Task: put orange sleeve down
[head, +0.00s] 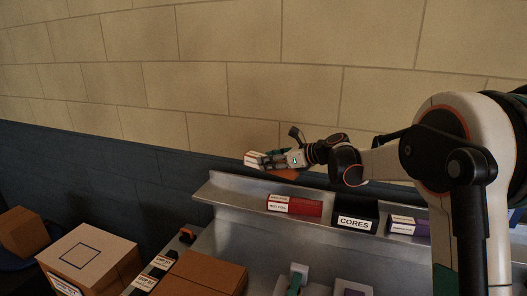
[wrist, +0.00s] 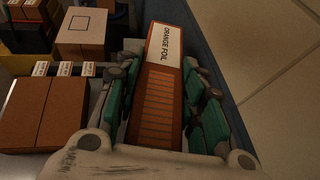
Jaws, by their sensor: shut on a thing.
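The orange sleeve (wrist: 156,104) is a long open-looking orange box with a white end label reading ORANGE FOIL. My gripper (wrist: 163,68) is shut on it, with green-padded fingers along both long sides. In the head view my gripper (head: 270,158) holds the orange sleeve (head: 286,173) over the left end of the grey metal shelf (head: 232,190), near the wall. The fingers partly cover the sleeve there. I cannot tell whether its underside touches the shelf.
On the shelf stand a red foil box (head: 306,207), a black CORES bin (head: 356,217) and a purple box (head: 407,225). Bare shelf lies left of the red box. Below are a brown box (head: 209,270) and a carton marked with a square (head: 88,252).

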